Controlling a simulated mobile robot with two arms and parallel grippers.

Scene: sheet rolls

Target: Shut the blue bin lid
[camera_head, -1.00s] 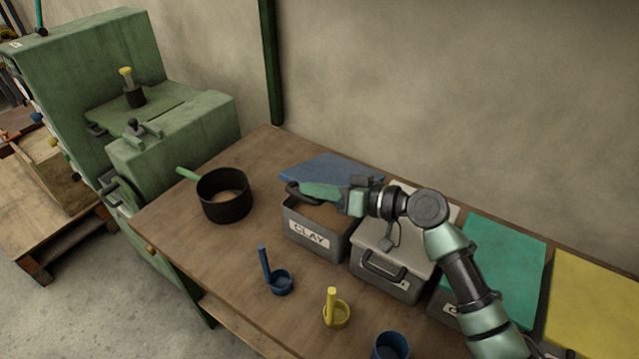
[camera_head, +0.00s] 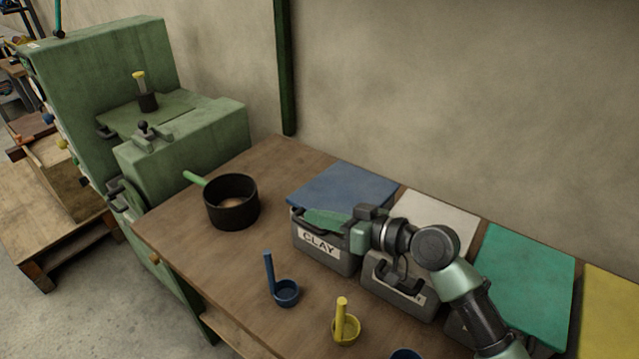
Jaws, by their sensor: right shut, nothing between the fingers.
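The blue lid (camera_head: 345,186) belongs to the grey bin labelled CLAY (camera_head: 318,247), on the bench. It lies down over the bin, and no inside of the bin shows. My arm and gripper cover part of its front edge, so I cannot tell whether a small gap is left there. My right gripper (camera_head: 322,219) is shut and empty, lying across the lid's front edge just above the label, beside a dark handle. It looks to touch the lid or sit very close to it. My left gripper is not in view.
To the right stand bins with white (camera_head: 440,218), green (camera_head: 525,285) and yellow (camera_head: 612,300) lids. A black pot (camera_head: 231,212) stands left of the CLAY bin. A blue scoop (camera_head: 286,293) and a yellow scoop (camera_head: 346,329) lie in front.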

